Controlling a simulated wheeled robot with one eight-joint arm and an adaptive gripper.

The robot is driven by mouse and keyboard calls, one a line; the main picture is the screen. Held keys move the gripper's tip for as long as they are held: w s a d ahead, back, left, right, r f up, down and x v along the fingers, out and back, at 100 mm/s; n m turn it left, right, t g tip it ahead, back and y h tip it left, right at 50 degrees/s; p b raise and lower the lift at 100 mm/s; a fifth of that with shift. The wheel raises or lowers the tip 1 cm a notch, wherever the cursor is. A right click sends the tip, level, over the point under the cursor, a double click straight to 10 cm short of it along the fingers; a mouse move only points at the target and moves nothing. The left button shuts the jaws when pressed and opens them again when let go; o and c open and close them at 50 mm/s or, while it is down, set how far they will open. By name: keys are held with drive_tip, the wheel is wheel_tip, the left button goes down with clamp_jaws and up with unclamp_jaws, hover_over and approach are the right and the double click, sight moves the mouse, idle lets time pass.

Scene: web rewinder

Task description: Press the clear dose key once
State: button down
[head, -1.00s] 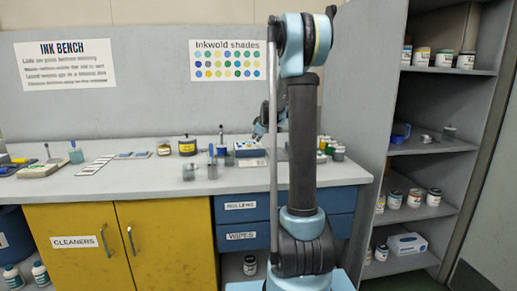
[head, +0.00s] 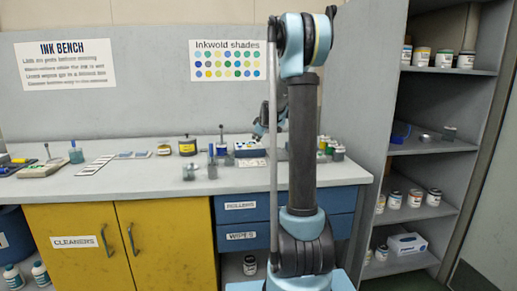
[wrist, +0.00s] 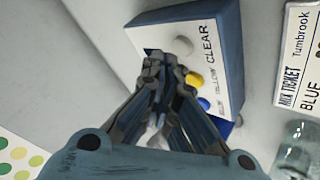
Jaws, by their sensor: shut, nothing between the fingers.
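The dose box (wrist: 232,60) is blue-sided with a pale top and shows in the wrist view. In the head view it stands on the bench (head: 249,148), partly behind my arm. Its top carries a whitish key (wrist: 183,46) beside the word CLEAR, a yellow key (wrist: 194,80) and a blue key (wrist: 204,103). My gripper (wrist: 164,62) is shut and empty. Its tips are over the box top, close beside the clear key in the picture. I cannot tell whether they touch it. My gripper hides part of the box top.
A mix ticket (wrist: 300,60) lies right of the box in the wrist view, with a clear glass jar (wrist: 300,145) below it. A shade chart (wrist: 18,160) shows at lower left. Small jars (head: 332,148) stand right of the box on the bench (head: 130,183).

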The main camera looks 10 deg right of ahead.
drive_tip(key=shift+f, duration=0.7)
idle(0.7)
drive_tip(key=shift+r, duration=0.8)
drive_tip(key=shift+r, duration=2.5)
drive_tip(key=shift+s, duration=0.1)
